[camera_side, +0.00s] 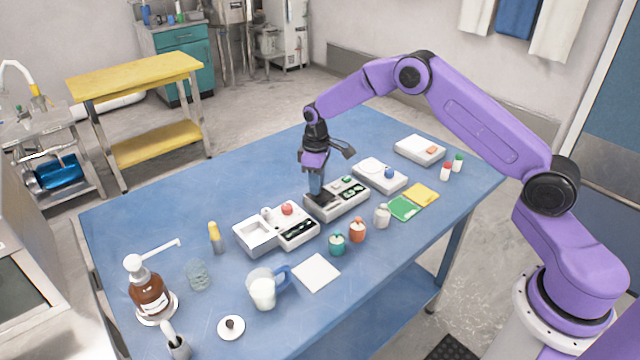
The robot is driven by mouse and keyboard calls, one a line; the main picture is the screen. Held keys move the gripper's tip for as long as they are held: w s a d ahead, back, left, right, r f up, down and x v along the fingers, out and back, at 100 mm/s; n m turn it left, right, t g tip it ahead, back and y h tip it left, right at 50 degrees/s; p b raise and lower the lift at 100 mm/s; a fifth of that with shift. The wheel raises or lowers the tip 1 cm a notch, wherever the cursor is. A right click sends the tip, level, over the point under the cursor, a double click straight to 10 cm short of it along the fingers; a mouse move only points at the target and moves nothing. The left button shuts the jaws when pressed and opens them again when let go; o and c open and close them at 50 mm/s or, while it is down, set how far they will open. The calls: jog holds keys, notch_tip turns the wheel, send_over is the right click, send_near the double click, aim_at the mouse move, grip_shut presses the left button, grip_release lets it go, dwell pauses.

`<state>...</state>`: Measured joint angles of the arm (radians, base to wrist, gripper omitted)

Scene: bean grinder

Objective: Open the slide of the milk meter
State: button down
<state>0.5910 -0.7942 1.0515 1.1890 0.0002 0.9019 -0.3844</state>
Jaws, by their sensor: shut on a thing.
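A grey-white box with dark panels and green parts on top (350,199), which looks like the milk meter, stands in the middle of the blue table. My gripper (319,198) points down at the left end of this box. Its fingers are closed at a dark part on the box's top, seemingly the slide. The fingertips and most of the slide are hidden or too small to see clearly. I cannot tell how far the slide is open.
A white box with a red knob (290,233) stands close on the left. A white jar (382,216) and small orange (357,232) and teal (337,245) pots stand in front. The table's far left is clear.

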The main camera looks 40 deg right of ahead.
jog(key=shift+w, duration=2.15)
jog(key=c, duration=1)
grip_release()
jog(key=shift+o, duration=0.2)
jog(key=shift+r, duration=0.15)
notch_tip(320, 180, up, 17)
jog(key=shift+r, duration=0.15)
